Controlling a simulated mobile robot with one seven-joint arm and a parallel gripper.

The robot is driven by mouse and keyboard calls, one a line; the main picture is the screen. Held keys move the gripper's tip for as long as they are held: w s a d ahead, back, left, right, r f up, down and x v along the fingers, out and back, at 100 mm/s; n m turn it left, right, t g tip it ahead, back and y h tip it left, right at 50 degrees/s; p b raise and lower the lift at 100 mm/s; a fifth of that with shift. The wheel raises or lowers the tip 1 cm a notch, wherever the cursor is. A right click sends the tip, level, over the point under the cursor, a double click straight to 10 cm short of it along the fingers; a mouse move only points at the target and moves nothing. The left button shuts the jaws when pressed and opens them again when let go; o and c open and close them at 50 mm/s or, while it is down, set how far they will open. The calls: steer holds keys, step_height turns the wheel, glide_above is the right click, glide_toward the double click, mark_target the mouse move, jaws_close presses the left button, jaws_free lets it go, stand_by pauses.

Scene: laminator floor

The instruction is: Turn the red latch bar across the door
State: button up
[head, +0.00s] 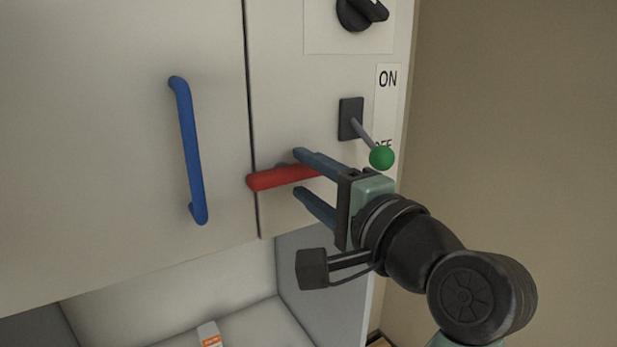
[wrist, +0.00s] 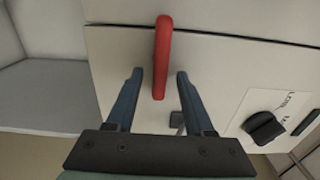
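The red latch bar (head: 270,179) lies nearly level on the cabinet front in the head view, its left end reaching over the seam beside the door (head: 100,130). The bar also shows in the wrist view (wrist: 161,55), where its far end crosses the seam. My gripper (head: 300,173) is open, with one finger above the bar and one below it. In the wrist view the fingers (wrist: 159,72) stand on either side of the bar with gaps, apart from it. The bar's right end is partly hidden by my gripper in the head view.
A blue handle (head: 188,150) stands out from the door. A lever with a green knob (head: 381,158) sits close above my gripper, beside an ON/OFF label. A black rotary knob (head: 358,12) is higher up. An open bay below holds a small white item (head: 209,333).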

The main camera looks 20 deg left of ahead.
steer(key=b+v, duration=0.6)
steer(key=v, duration=0.7)
steer(key=s+d+r+n+t+h+b, duration=0.2)
steer(key=n+t+h+b, duration=0.1)
steer(key=t+h, duration=0.4)
steer(key=s+d+r+n+t+h+b, duration=0.2)
steer(key=s+r+n+t+h+b, duration=0.1)
steer(key=t+h, duration=0.4)
steer(key=shift+s+d+n+t+b, duration=0.3)
steer(key=shift+n+t+b, duration=0.55)
steer(key=shift+t, duration=0.35)
